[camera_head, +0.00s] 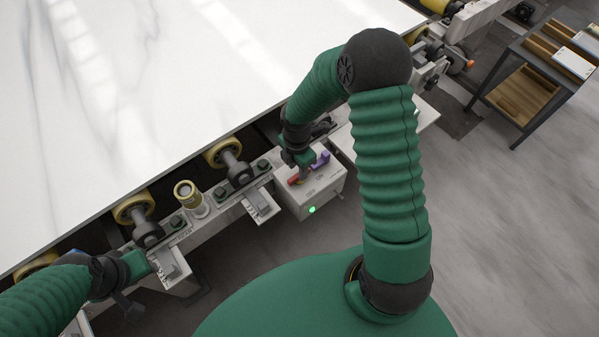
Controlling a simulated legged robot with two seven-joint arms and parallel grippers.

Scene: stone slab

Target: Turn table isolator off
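The isolator is a pale grey box (322,194) on the side of the slab table, with a lit green lamp (312,210) on its front face. On its top are a small red part (294,181) and a purple part (321,160). My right gripper (304,172) reaches down to the box top, between the red and purple parts. Its fingers are small and partly hidden, so I cannot tell whether they touch either part. My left gripper (128,303) is at the lower left, away from the box, beside the table's rail.
A large white stone slab (170,80) lies over the table. Yellow rollers (224,152) and brackets (260,205) line its edge. A grey cart with wooden trays (527,92) stands at the upper right. The grey floor (510,230) at right is clear.

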